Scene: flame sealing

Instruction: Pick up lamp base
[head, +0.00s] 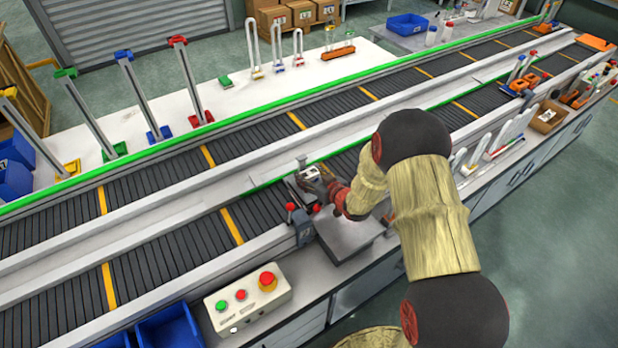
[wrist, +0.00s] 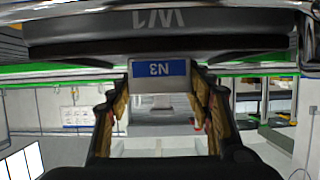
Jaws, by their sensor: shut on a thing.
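My gripper (head: 318,183) is over the near edge of the conveyor, beside a small grey bench fixture. In the wrist view the two fingers (wrist: 162,104) stand on either side of a pale block with a blue label reading N3 (wrist: 162,69), which appears to be the lamp base. The gripper is shut on it. In the head view the lamp base (head: 311,173) is a small whitish piece at the fingertips, partly hidden by the gripper. I cannot tell whether it touches the fixture below.
A grey fixture (head: 304,226) with red knobs and a flat grey plate (head: 345,237) are close below my arm. A button box (head: 248,300) and blue bins (head: 168,330) stand in front. Tall lamp-like stands (head: 190,80) line the far table. The dark conveyor rollers (head: 150,250) look mostly clear.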

